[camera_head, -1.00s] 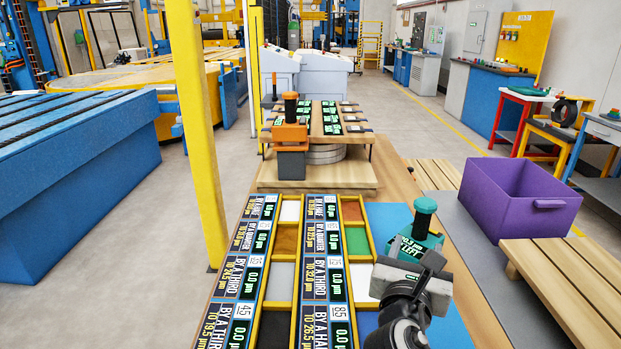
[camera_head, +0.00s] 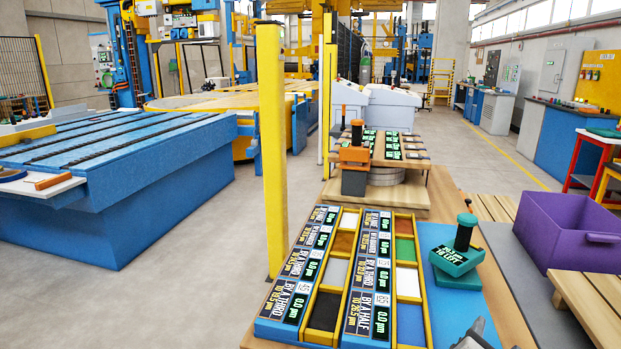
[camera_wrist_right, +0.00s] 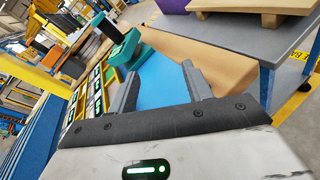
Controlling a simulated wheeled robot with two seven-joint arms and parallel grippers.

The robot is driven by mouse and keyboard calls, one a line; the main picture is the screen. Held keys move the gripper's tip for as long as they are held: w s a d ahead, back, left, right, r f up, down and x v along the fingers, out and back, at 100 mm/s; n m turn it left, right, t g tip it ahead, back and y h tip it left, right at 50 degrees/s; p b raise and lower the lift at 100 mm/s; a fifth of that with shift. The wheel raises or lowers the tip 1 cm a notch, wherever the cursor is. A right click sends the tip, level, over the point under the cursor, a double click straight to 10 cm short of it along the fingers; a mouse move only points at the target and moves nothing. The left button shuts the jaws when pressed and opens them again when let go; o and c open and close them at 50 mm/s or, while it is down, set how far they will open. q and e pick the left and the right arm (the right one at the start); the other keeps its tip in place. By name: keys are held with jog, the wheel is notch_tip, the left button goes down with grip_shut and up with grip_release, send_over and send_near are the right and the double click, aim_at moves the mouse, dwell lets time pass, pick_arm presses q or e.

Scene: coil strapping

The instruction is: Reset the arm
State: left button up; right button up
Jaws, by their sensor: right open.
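My right gripper (camera_wrist_right: 160,92) is open and empty in the right wrist view, its two fingers above the blue mat (camera_wrist_right: 165,80). In the head view only a small grey part of my right arm shows at the bottom edge. A teal tool with a dark upright handle (camera_head: 459,254) stands on the blue mat, apart from the gripper; it also shows in the right wrist view (camera_wrist_right: 124,50) beyond the left finger. My left gripper is not in view.
Label racks with coloured compartments (camera_head: 341,272) lie left of the mat. An orange and grey tool (camera_head: 354,172) stands farther back by a raised board of labelled tiles. A purple bin (camera_head: 570,232) is at the right. A yellow post (camera_head: 271,150) rises at the left table edge.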

jog(key=s+a+f+m+g+y, duration=0.45)
jog(key=s+f+m, duration=0.25)
jog(key=s+m, duration=0.35)
jog(key=s+a+f+m+g+y, duration=0.45)
jog(key=s+f+m, duration=0.25)
jog(key=s+m, duration=0.4)
jog(key=w+a+f+t+y, duration=0.3)
jog(key=w+a+f+t, duration=0.1)
jog(key=w+f+t, duration=0.2)
jog(key=shift+w+a+t, duration=0.25)
jog(key=shift+a+t, duration=0.15)
